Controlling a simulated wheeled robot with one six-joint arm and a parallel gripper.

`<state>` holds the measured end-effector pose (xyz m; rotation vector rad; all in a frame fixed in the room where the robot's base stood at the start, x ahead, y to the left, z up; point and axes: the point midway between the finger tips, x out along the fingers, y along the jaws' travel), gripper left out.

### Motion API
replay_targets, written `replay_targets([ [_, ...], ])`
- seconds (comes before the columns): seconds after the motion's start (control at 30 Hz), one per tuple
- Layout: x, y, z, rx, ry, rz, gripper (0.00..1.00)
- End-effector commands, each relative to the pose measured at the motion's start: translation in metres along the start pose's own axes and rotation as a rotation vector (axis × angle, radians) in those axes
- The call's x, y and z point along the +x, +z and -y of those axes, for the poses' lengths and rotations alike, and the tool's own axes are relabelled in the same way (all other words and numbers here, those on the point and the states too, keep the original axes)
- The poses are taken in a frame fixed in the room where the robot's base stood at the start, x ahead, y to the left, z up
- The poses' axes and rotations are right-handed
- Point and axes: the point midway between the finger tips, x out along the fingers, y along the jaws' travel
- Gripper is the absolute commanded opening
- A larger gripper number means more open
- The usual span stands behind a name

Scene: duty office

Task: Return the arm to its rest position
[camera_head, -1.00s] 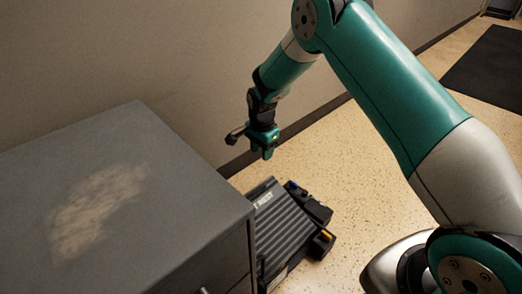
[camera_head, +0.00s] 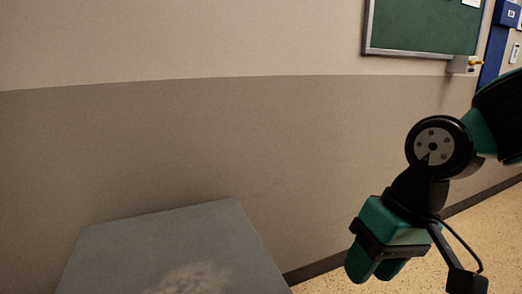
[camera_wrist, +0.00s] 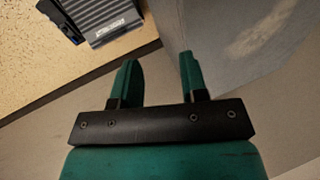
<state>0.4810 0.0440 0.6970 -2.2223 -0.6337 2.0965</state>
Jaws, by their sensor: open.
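My gripper (camera_head: 376,270) hangs at the lower right in the head view, pointing down, to the right of the grey cabinet top. In the wrist view my gripper (camera_wrist: 158,72) shows its two green fingers apart, with nothing between them. My teal and black arm (camera_head: 440,150) enters from the right edge of the head view and bends down at a round black joint.
A grey cabinet (camera_head: 170,250) with a pale worn patch stands at the lower left. A ridged grey and black object (camera_wrist: 105,20) lies on the speckled floor. The wall fills the back, with a green board (camera_head: 420,25). Floor (camera_head: 490,225) shows at right.

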Motion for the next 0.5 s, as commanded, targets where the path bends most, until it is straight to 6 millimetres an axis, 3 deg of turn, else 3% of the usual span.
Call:
replay_targets([
  [0.23, -0.024, 0.076, 0.031, -0.336, -0.056, -0.014, 0.4],
  [0.5, -0.089, 0.069, 0.051, -0.342, -0.058, -0.01, 0.4],
])
